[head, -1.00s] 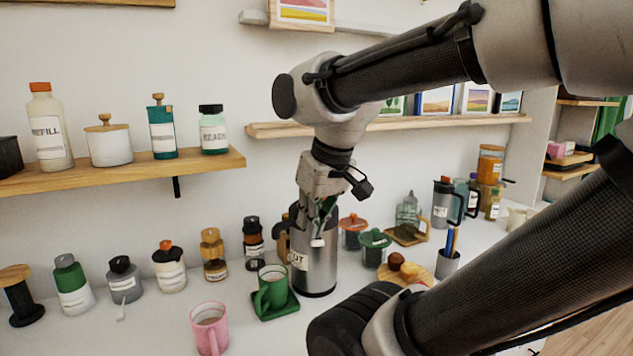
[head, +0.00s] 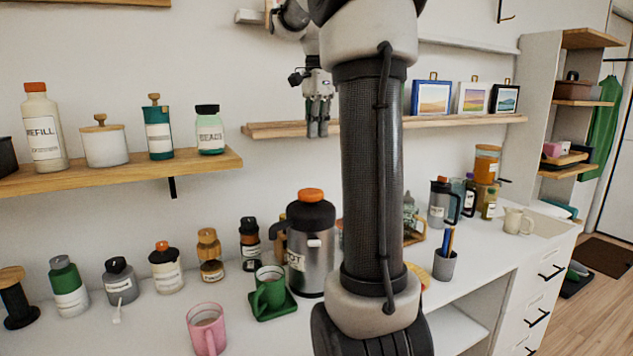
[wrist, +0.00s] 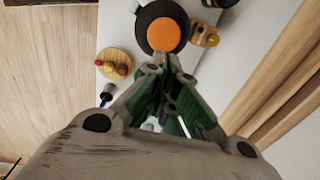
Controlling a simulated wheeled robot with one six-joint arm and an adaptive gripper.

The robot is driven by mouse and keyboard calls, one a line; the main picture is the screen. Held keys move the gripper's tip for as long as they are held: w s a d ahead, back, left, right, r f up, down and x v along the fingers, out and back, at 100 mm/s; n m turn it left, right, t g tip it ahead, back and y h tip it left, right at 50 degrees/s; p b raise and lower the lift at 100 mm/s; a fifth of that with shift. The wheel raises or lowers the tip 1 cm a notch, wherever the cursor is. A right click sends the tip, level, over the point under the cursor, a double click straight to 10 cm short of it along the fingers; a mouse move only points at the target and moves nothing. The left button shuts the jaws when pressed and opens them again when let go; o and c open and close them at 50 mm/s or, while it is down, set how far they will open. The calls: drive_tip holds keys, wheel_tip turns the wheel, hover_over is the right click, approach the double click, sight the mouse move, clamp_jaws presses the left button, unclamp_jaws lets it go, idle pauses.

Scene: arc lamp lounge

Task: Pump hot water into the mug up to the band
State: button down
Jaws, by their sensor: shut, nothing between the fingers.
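The steel pump pot (head: 312,262) stands on the counter with a black top, a label reading "OT", and an orange button (head: 311,195) on top. In the wrist view the orange button (wrist: 163,35) is seen from above, just beyond my fingertips. No band on the mug can be made out. My gripper (head: 318,132) is shut and empty, pointing down, well above the pot and apart from it; it also shows in the wrist view (wrist: 160,62).
A pink mug (head: 207,330) stands at the counter's front left. Several jars line the back left. A wall shelf with pictures (head: 465,121) is behind my gripper. A pen cup (head: 444,264) stands right of my arm, which hides part of the counter.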

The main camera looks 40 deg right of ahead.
sight(316, 191)
drive_tip(key=f, duration=1.4)
drive_tip(key=shift+w+d, duration=0.15)
drive_tip(key=shift+w, duration=0.2)
drive_tip(key=shift+f, duration=0.1)
drive_tip(key=shift+f, duration=0.95)
wheel_tip(316, 191, up, 14)
drive_tip(key=shift+s, duration=0.35)
